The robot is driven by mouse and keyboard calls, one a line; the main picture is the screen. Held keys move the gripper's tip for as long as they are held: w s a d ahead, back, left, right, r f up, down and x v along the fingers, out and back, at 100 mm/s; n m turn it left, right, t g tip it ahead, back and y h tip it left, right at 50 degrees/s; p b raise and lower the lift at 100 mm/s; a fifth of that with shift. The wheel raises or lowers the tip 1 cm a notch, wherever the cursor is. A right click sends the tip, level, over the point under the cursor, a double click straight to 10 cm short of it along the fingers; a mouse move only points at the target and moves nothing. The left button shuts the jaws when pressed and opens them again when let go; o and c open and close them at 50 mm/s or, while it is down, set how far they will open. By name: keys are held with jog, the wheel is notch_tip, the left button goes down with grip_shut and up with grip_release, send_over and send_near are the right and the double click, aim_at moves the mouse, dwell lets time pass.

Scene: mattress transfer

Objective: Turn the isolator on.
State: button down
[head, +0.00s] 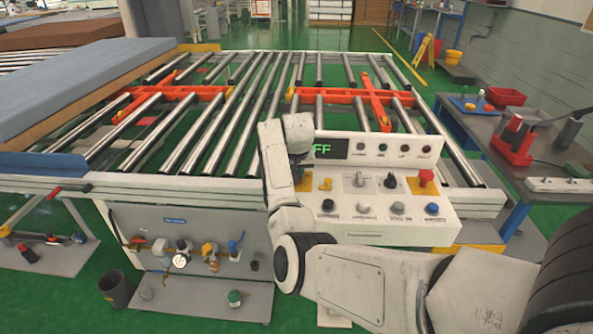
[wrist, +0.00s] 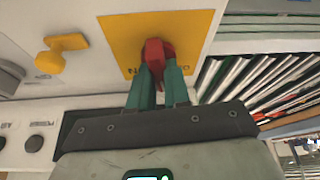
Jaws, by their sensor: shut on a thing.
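The isolator is a red handle (wrist: 156,50) on a yellow plate (wrist: 118,35) in the wrist view. My gripper (wrist: 160,75) is shut on the red handle, with its green fingers on either side. In the head view, part of the yellow plate (head: 305,181) shows on the left of the white control panel (head: 400,233); my arm hides the red handle there. The display (head: 330,149) shows green letters "FF", its left part hidden by my arm.
A yellow knob (wrist: 64,48) is beside the plate. The panel also has a red mushroom button (head: 426,177), a black knob (head: 389,182) and several push buttons. The roller conveyor (head: 262,85) lies behind, with a blue-topped mattress (head: 80,85) at the left.

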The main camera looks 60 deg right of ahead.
jog(key=m, duration=0.2)
jog(key=m+g+b, duration=0.2)
jog(key=m, duration=0.1)
jog(key=shift+w+a+f+m, duration=0.1)
jog(key=shift+w+f+m, duration=0.05)
jog(key=shift+f+m, duration=0.2)
jog(key=m+g+b, duration=0.2)
jog(key=m+b, duration=0.1)
jog(key=m, duration=0.1)
jog(key=shift+w+m+b, duration=0.1)
jog(key=shift+m+b, duration=0.2)
jog(key=shift+m, duration=0.05)
jog(key=c, duration=1.2)
grip_release()
jog(key=shift+o, duration=0.6)
jog(key=shift+r, duration=0.2)
jog(key=shift+w+r, duration=0.15)
jog(key=shift+r, duration=0.25)
jog(key=b+v, duration=0.1)
jog(key=v, duration=0.9)
jog(key=shift+a+f, duration=0.15)
